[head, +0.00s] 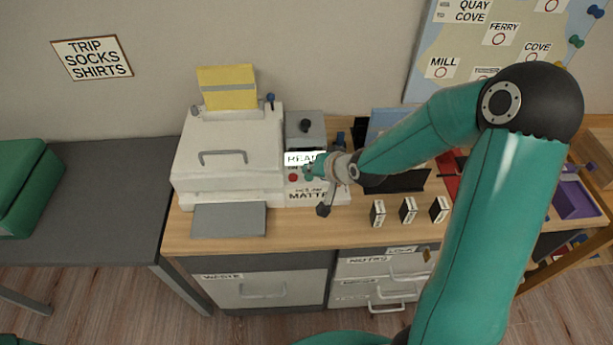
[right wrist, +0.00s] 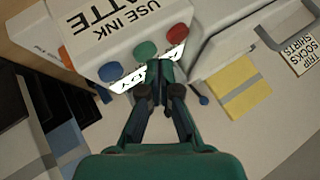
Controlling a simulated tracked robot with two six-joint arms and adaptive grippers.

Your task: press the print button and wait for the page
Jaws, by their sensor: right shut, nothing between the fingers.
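A white printer (head: 228,155) stands on the desk, with yellow paper (head: 230,75) upright in its top feed. Its control panel (head: 310,197) carries a lit display (head: 299,158), partly covered, that appears to read READY, and a label ending in MATTE. The right wrist view shows red (right wrist: 177,33), green (right wrist: 146,50) and blue (right wrist: 111,71) buttons in a row. My right gripper (head: 311,170) is shut and empty at the panel. In the right wrist view its fingertips (right wrist: 157,68) are beside the green button, over the display; contact cannot be told. The grey output tray (head: 228,220) is bare.
Three small labelled blocks (head: 408,210) stand on the desk right of the panel. Drawers (head: 262,289) are below. A purple bin (head: 574,200) is at far right. A note (head: 92,58) reading TRIP SOCKS SHIRTS hangs on the wall.

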